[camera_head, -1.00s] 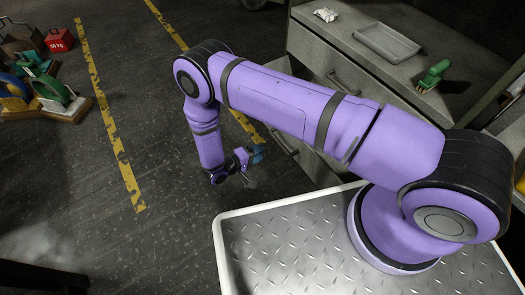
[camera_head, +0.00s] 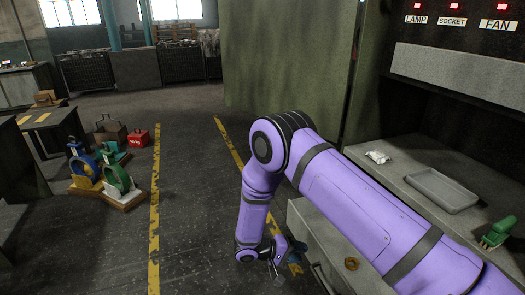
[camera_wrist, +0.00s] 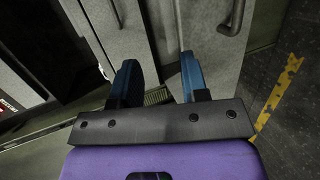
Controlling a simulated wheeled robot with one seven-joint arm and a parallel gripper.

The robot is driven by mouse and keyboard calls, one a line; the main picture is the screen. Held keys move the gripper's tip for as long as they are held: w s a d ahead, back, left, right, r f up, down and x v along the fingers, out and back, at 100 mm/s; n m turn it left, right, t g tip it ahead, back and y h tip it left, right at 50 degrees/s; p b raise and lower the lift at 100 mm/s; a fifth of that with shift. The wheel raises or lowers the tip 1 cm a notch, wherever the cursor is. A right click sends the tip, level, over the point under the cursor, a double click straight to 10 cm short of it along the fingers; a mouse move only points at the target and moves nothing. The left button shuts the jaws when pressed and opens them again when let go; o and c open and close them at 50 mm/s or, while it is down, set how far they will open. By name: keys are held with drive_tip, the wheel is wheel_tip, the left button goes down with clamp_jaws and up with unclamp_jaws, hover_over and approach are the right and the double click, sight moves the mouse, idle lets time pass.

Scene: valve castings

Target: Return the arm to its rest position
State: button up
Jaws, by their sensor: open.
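My gripper (camera_head: 279,262) hangs low at the end of my purple arm, in front of the grey bench's drawers. In the wrist view its two blue fingers (camera_wrist: 160,80) stand apart with nothing between them. The arm is bent, with its elbow raised and the forearm pointing down. In the wrist view the grey drawer fronts (camera_wrist: 207,30) and a dark handle (camera_wrist: 234,14) lie beyond the fingers; I cannot tell how far off they are.
On the bench (camera_head: 412,183) are a grey tray (camera_head: 442,190), a green object (camera_head: 497,233) and a small white packet (camera_head: 377,157). A brass ring (camera_head: 351,264) lies in what looks like an open drawer. Valve castings (camera_head: 115,177) and a red box (camera_head: 138,138) stand left. Floor between the yellow lines is clear.

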drive_tip(key=s+d+r+m+g+y, duration=0.15)
drive_tip(key=d+r, duration=0.25)
drive_tip(key=r, duration=0.7)
drive_tip(key=d+r+g+y, duration=0.1)
drive_tip(key=d+r+y, duration=0.2)
drive_tip(key=r, duration=0.9)
drive_tip(key=s+d+r+m+g+y, duration=0.15)
drive_tip(key=d+r, duration=0.25)
drive_tip(key=r, duration=0.7)
drive_tip(key=s+d+r+t+y, duration=0.3)
drive_tip(key=s+r, duration=0.5)
drive_tip(key=s, duration=0.4)
drive_tip(key=s+d+r+t+y, duration=0.4)
drive_tip(key=s+r, duration=0.5)
drive_tip(key=s, duration=0.2)
drive_tip(key=shift+s+d+n+y, duration=0.35)
drive_tip(key=shift+n+y, duration=0.05)
